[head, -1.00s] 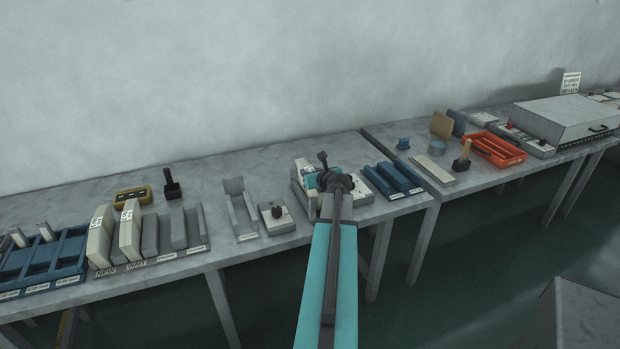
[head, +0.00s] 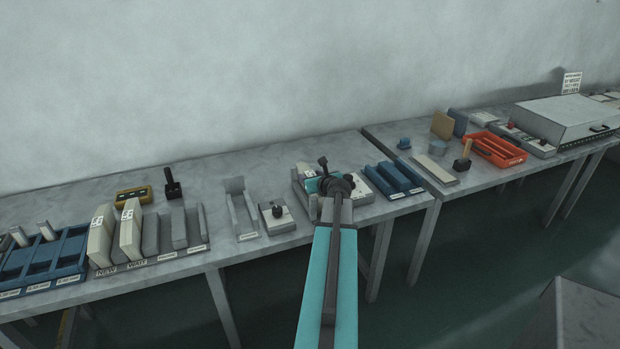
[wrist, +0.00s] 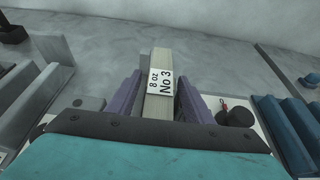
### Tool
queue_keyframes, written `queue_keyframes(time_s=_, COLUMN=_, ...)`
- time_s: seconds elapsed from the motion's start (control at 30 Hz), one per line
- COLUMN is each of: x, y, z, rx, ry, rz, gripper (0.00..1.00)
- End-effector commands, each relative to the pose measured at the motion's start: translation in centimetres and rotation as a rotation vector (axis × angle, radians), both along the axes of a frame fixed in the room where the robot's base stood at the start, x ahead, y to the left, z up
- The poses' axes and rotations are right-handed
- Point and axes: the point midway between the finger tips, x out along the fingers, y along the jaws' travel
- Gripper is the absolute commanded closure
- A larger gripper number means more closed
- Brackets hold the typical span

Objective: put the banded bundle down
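The banded bundle (wrist: 159,83) is a pale upright stack with a white band reading "8 oz No 3" in the wrist view. It stands between the two purple fingers of my gripper (wrist: 160,97), which is shut on it. Its lower end is hidden by the gripper body, so I cannot tell whether it touches anything below. In the head view my gripper (head: 322,183) is over the bench, left of the blue grooved rack (head: 393,180), and my own arm hides most of the bundle.
A grey L-shaped stand (head: 241,212) and a small box with a black knob (head: 276,217) stand left of my gripper. Farther left is a rack of upright blocks (head: 155,262). An orange tray (head: 497,150) is on the right bench. Bare bench lies behind.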

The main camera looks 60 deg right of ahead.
Motion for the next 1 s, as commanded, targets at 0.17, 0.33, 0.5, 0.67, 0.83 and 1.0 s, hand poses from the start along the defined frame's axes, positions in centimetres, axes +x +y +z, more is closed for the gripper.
queue_keyframes(time_s=0.17, x=0.0, y=0.0, z=0.2, rx=0.0, ry=0.0, rz=0.0, gripper=0.53)
queue_keyframes(time_s=0.33, x=-0.5, y=0.4, z=0.4, rx=0.0, ry=0.0, rz=-0.001, gripper=0.53)
queue_keyframes(time_s=0.5, x=-1.5, y=1.1, z=0.9, rx=0.001, ry=-0.001, rz=0.0, gripper=0.53)
queue_keyframes(time_s=0.67, x=-2.7, y=2.0, z=1.5, rx=-0.001, ry=0.0, rz=-0.002, gripper=0.53)
queue_keyframes(time_s=0.83, x=-4.1, y=3.0, z=2.2, rx=0.0, ry=0.0, rz=-0.001, gripper=0.53)
queue_keyframes(time_s=1.0, x=-5.4, y=4.0, z=2.9, rx=-0.001, ry=0.0, rz=-0.002, gripper=0.53)
